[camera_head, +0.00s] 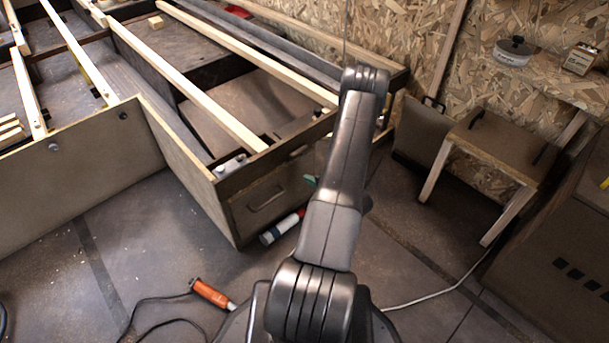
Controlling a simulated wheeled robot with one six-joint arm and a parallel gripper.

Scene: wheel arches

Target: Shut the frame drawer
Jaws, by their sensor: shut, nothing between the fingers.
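The frame drawer (272,190) is at the near right end of a low wooden bed frame (95,143). Its brown front has a bar handle (267,200). I cannot tell from this view how far the drawer stands out. The right part of its front is behind my arm. My arm rises through the middle of the picture, just right of the drawer. My gripper is not clearly seen and seems hidden behind my arm links. A small green piece (311,181) shows at the arm's left edge, and I cannot tell what it is.
A white and dark tube (282,227) lies on the floor below the drawer front. An orange-handled tool (212,294) with a black cable lies nearer. A stool-like wooden piece (499,145) stands right. Floor left of the tool is mostly clear.

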